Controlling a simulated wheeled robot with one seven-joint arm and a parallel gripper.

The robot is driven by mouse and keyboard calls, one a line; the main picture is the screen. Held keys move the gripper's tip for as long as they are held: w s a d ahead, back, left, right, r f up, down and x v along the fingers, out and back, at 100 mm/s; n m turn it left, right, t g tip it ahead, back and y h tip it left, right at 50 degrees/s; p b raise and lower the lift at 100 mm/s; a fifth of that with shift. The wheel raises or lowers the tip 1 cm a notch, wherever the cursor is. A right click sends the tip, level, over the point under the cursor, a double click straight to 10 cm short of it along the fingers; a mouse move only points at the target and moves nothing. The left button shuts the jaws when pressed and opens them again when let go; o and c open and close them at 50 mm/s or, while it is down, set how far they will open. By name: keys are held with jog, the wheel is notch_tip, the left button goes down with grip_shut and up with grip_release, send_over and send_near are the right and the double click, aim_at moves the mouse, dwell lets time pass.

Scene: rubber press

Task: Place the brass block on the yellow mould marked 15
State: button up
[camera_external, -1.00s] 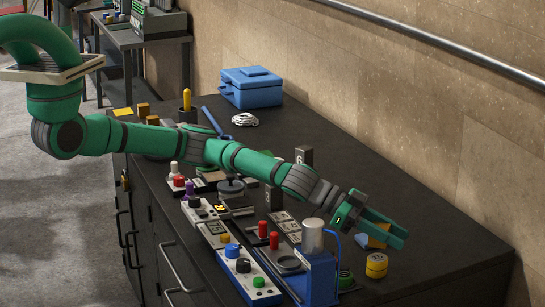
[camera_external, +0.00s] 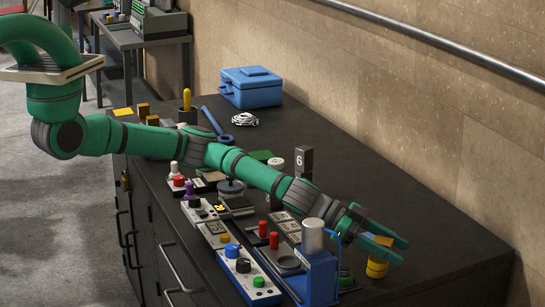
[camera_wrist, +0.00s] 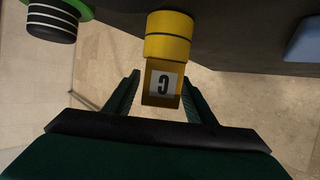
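A brass-yellow block (camera_external: 381,240) with a white label, seemingly a C, stands against or on a yellow cylinder (camera_external: 377,267) with a dark band. In the wrist view the block (camera_wrist: 162,84) sits between my fingers, with a gap on each side, and the cylinder (camera_wrist: 168,35) adjoins it. My gripper (camera_external: 396,250) is open around the block.
A blue press-like unit (camera_external: 318,272) with a grey cylinder stands just left of my gripper. Control boxes with knobs line the front edge. A black post marked 6 (camera_external: 303,160) stands behind my arm. The bench's back right is clear.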

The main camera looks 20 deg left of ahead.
jog(key=v, duration=1.2)
jog(key=shift+r, duration=0.1)
dwell(0.4)
